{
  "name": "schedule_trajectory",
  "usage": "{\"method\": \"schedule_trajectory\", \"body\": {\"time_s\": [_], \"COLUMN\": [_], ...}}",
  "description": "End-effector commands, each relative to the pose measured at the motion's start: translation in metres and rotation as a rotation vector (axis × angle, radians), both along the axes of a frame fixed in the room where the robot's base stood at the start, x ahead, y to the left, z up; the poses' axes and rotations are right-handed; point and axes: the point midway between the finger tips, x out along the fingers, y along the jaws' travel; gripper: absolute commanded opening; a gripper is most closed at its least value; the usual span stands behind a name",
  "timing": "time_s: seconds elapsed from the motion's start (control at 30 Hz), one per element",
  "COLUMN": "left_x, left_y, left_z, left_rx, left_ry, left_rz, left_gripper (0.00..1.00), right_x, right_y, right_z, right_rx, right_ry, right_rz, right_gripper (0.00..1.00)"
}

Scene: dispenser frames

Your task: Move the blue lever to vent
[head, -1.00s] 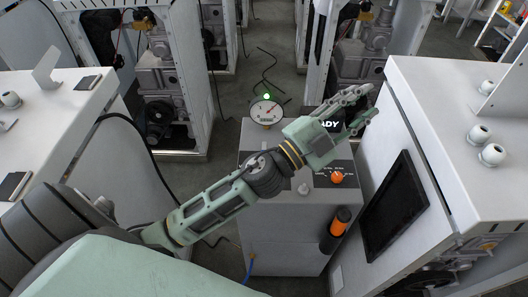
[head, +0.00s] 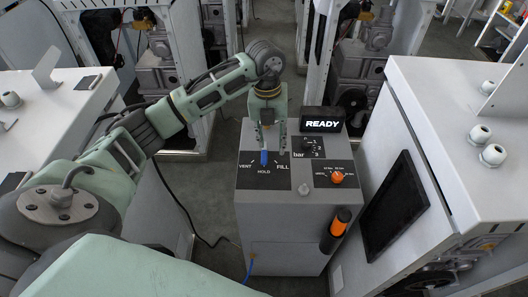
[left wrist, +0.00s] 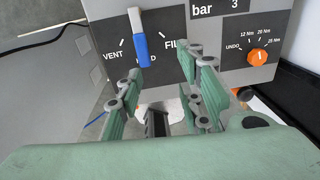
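The blue lever (head: 264,157) is on the dark panel on top of the grey dispenser. In the left wrist view the lever (left wrist: 141,48) has a silver upper part and a blue end that points down over the HOLD label, between VENT (left wrist: 113,55) on the left and FILL on the right. My left gripper (head: 269,148) hangs pointing down over the lever. Its fingers (left wrist: 166,68) are apart with nothing gripped. The lever's blue end is close to the left finger in that view; I cannot tell whether they touch. My right gripper is not in view.
An orange knob (head: 337,177) and a READY display (head: 322,124) are on the same dispenser (head: 290,213). An orange-and-black cylinder (head: 336,229) is on its front. White cabinets stand on both sides, the right one (head: 455,130) with a black screen (head: 395,205).

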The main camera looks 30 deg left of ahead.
Motion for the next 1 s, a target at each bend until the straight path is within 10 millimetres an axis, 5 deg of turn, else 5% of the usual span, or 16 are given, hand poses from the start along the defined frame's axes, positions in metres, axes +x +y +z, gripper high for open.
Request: {"method": "schedule_trajectory", "body": {"time_s": [0.17, 0.63, 1.0], "left_x": [-0.003, -0.004, -0.003], "left_y": [0.023, 0.022, 0.022], "left_z": [0.001, -0.064, -0.073], "left_rx": [0.073, 0.071, 0.07], "left_ry": [0.03, 0.03, 0.028], "left_rz": [0.042, 0.04, 0.038], "left_gripper": [0.34, 0.34, 0.34], "right_x": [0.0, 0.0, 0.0], "right_y": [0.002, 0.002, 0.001], "right_z": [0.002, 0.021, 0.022], "right_rx": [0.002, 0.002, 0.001], "right_ry": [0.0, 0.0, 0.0], "right_rz": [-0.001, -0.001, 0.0], "right_gripper": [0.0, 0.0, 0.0]}}
